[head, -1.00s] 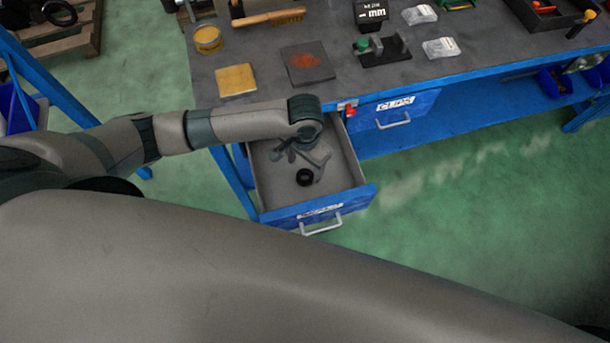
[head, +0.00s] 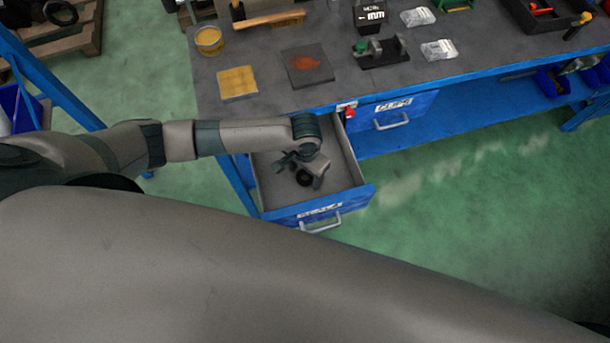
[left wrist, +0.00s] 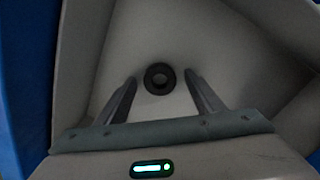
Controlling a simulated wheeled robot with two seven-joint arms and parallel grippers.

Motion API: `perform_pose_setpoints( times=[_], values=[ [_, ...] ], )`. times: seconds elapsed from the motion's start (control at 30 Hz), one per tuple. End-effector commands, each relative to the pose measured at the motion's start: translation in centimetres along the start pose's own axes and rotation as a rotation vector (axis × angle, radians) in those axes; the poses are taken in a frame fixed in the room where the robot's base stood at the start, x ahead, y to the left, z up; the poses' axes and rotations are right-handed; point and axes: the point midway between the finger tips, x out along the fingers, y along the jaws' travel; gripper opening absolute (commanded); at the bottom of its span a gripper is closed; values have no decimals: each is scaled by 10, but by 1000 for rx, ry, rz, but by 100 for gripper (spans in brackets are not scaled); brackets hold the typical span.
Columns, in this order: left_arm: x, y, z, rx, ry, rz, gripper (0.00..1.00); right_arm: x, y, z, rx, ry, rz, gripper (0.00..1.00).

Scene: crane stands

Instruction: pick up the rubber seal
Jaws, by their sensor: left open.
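The rubber seal (head: 304,178) is a small black ring lying on the floor of the open drawer (head: 340,184). In the left wrist view the seal (left wrist: 159,78) lies flat, just beyond and between the two fingertips, with its hole facing the camera. My left gripper (head: 301,168) is inside the drawer's outline, pointing down over the seal and partly covering it in the head view. In the left wrist view its fingers (left wrist: 160,84) are apart, with nothing held between them. My right gripper is not in view.
The drawer's walls stand close around my left gripper. A second drawer (head: 392,115) is shut.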

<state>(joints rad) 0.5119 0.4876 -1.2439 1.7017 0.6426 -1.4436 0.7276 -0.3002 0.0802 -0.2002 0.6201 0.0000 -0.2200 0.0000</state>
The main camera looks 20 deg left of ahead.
Motion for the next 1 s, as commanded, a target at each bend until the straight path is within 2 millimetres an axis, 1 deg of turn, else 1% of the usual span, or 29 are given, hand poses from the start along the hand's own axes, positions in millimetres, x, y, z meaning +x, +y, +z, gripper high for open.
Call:
perform_pose_setpoints(
  times=[0.07,0.1,0.17,0.2,0.27,0.3,0.67,0.77,0.87,1.0],
  values=[
    [0,0,0,0,0,0,62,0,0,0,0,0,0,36],
    [0,0,0,0,0,0,59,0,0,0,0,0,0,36],
    [0,0,0,0,0,0,45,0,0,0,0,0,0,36],
    [0,0,0,0,0,0,35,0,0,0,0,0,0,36],
    [0,0,0,0,0,0,21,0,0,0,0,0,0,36],
    [0,0,0,0,0,0,18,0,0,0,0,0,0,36],
    [-3,0,0,0,1,1,18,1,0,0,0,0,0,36],
    [-10,0,-1,0,2,2,18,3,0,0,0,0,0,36],
    [-20,0,-1,0,3,1,18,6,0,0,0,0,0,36],
    [-42,0,-1,0,4,2,18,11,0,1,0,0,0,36]
  ],
)
